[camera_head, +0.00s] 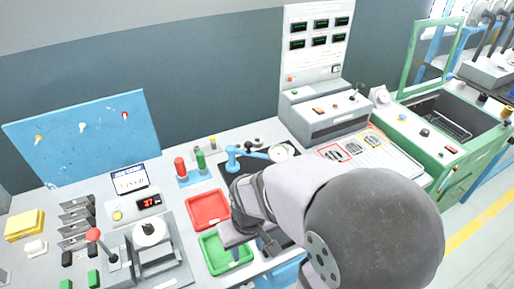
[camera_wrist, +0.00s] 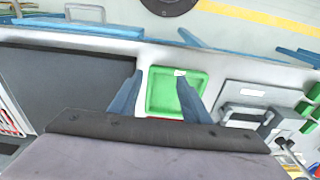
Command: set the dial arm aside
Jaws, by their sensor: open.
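The dial arm (camera_head: 255,153) is a blue jointed arm with a round white dial (camera_head: 282,152) at its right end. In the head view it stands behind my gripper on a dark plate, at the back of the bench. I do not see it in the wrist view. My gripper (camera_head: 255,243) is over the front of the bench near the green tray (camera_head: 216,262), apart from the dial arm. In the wrist view its two blue-grey fingers (camera_wrist: 159,80) are spread, with the green tray (camera_wrist: 157,109) showing below and between them. Nothing is held.
A red tray (camera_head: 208,210) lies behind the green one. Red and green cylinders (camera_head: 190,169) stand left of the dial arm. A lever press (camera_head: 150,245) is at the left, and a grey control console (camera_head: 322,113) at the back right. My arm hides the bench's right front.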

